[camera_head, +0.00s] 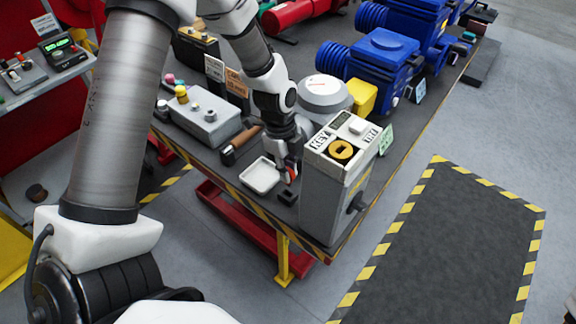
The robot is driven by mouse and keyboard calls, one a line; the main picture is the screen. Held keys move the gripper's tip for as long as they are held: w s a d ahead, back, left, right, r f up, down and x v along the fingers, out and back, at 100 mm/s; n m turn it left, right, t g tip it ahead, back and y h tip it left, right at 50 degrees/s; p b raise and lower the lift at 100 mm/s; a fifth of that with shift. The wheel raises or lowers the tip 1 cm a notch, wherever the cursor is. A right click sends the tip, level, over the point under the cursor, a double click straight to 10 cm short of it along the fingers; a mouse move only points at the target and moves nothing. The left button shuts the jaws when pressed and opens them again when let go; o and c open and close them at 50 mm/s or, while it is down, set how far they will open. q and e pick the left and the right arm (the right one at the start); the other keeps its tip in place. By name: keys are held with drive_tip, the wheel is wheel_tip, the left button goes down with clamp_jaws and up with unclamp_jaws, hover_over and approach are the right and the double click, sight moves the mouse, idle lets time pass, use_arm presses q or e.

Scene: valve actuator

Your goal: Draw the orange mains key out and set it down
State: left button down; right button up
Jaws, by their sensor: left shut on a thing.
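My left gripper (289,168) points down over the near end of the workbench, between the white tray and the grey key box. It is shut on a small orange-red piece (292,172), the visible part of the orange mains key; the fingers hide most of it. The grey key box (322,192) stands upright at the bench corner, with a "KEY" label and a round yellow-orange disc (341,149) with a dark centre on top. The gripper is left of this box, apart from the disc. My right gripper is out of view.
A white square tray (260,176) lies left of the gripper, and a small black block (287,196) lies below it. A wooden-handled tool (241,142), a grey button box (205,121) and a round gauge (323,92) stand close by. Blue motors (383,58) fill the back.

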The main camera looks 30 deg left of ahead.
sight(288, 185)
use_arm(q)
wheel_tip(288, 185, down, 2)
drive_tip(key=shift+f+b, duration=0.1)
drive_tip(key=shift+b, duration=0.4)
drive_tip(key=shift+f, duration=0.2)
drive_tip(key=shift+r, duration=0.1)
idle(0.9)
drive_tip(key=shift+f+b, duration=1.15)
drive_tip(key=shift+f, duration=0.6)
drive_tip(key=c, duration=1.1)
unclamp_jaws()
drive_tip(key=shift+o, duration=0.2)
drive_tip(key=shift+r, duration=0.1)
